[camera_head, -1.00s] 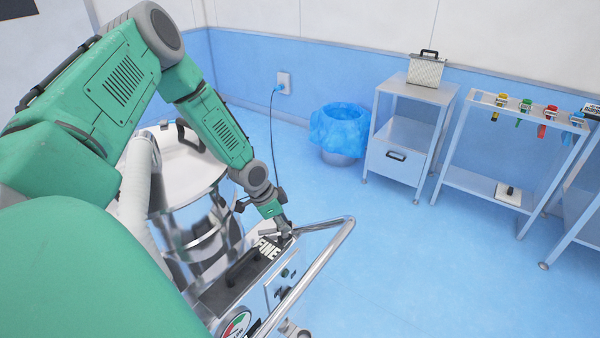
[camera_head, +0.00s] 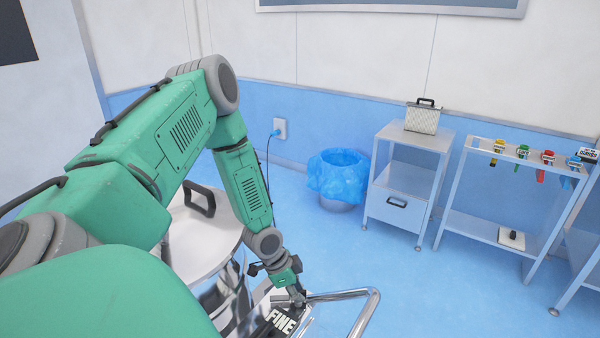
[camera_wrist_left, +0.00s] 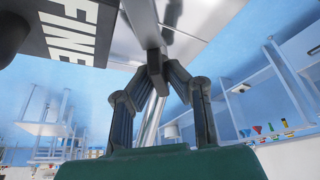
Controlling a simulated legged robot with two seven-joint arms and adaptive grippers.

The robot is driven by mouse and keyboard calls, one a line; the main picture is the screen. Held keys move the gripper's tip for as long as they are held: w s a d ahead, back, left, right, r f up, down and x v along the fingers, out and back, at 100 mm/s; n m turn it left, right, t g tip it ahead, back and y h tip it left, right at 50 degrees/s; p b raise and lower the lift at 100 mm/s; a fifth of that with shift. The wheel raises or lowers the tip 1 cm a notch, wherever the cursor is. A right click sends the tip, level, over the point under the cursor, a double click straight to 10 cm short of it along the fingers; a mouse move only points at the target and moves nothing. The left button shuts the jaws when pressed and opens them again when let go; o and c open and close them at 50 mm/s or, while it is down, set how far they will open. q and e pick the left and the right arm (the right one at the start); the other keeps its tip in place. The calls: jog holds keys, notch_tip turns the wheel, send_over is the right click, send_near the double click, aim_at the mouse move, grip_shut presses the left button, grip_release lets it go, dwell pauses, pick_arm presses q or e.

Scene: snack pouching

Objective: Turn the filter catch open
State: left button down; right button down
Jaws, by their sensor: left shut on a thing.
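My left gripper (camera_head: 297,298) reaches down beside the black box marked FINE (camera_head: 281,321), at the bottom of the head view. In the left wrist view the fingers of my left gripper (camera_wrist_left: 164,72) are closed on the end of a dark grey bar, which looks like the filter catch (camera_wrist_left: 147,32). The black FINE box (camera_wrist_left: 78,28) is to the left of the bar there. The catch is hidden by the gripper in the head view, and I cannot tell how far it is turned. My right gripper is not in view.
A metal handrail (camera_head: 366,313) runs just right of the gripper. A steel drum with a handled lid (camera_head: 199,235) stands to the left. A blue-lined bin (camera_head: 338,176), a cabinet (camera_head: 393,205) and a tool rack (camera_head: 490,233) stand farther off, with clear blue floor between.

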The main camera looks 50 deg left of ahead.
pick_arm(q)
jog(key=c, duration=1.9)
grip_release()
jog(key=shift+w+a, duration=0.15)
notch_tip(320, 180, up, 9)
jog(key=shift+w+f, duration=0.1)
jog(key=shift+a+r, duration=0.1)
jog(key=shift+r, duration=0.35)
